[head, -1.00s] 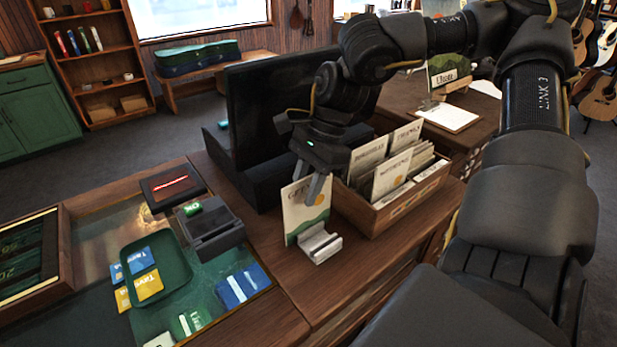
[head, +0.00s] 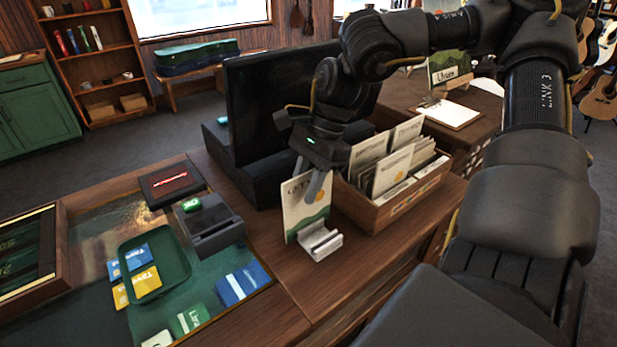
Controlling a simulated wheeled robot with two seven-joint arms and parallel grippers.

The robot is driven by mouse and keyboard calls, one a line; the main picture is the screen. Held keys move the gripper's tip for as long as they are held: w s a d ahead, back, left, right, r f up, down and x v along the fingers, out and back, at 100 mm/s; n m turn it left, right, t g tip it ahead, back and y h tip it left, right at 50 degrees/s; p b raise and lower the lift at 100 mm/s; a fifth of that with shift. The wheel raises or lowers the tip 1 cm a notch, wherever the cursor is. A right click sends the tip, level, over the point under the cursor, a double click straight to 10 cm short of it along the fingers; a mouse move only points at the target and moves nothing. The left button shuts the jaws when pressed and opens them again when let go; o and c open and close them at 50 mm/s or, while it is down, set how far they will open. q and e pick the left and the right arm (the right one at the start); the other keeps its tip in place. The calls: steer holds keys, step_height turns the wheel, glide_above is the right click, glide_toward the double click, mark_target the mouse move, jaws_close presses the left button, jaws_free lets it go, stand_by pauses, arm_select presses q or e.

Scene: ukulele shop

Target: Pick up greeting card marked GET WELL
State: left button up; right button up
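A cream greeting card (head: 296,213) with a green lower part stands upright in a small white card holder (head: 320,241) on the wooden counter. Its printed heading is too blurred to read surely. My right gripper (head: 314,184) points down at the card's upper right edge. One finger shows in front of the card; the other is mostly hidden, so I cannot tell whether they grip it. More cards (head: 391,170) stand in a wooden box (head: 402,207) just to the right; their titles are unreadable. My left gripper is not in view.
A black monitor (head: 262,110) stands behind the card. To the left are a card terminal (head: 212,235), a green tray (head: 182,262) with small packets, and a black sign with red lettering (head: 172,185). Bare counter (head: 290,275) lies in front of the holder.

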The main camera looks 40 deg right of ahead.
jaws_close()
stand_by(0.3)
